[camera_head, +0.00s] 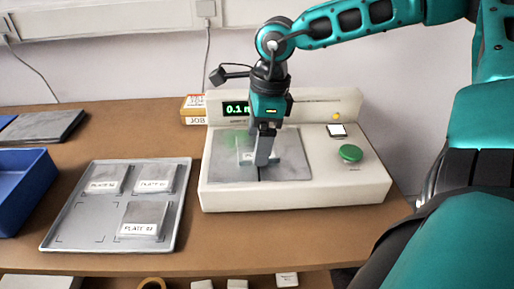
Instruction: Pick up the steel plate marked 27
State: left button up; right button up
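A small steel plate (243,157) with a white label lies on or just above the grey top of the white machine (220,198). My gripper hides part of it, and its number cannot be read. My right gripper (262,156) points straight down at this plate, its fingers at the plate's right part. Whether the fingers are closed on it cannot be told. Three other labelled steel plates lie in a grey tray (178,222) on the left: back left (105,175), back right (155,174) and front (143,217). Their numbers are too small to read surely. My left gripper is not in view.
The machine has a green lit display (236,108) and a green button (350,153). The tray's front-left marked place is empty. A blue bin (25,190) stands at the left edge, dark grey slabs (45,126) behind it. A small JOB box (194,110) stands behind.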

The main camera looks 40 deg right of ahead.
jog(key=c, duration=0.9)
jog(key=shift+r, duration=0.15)
jog(key=shift+c, duration=0.2)
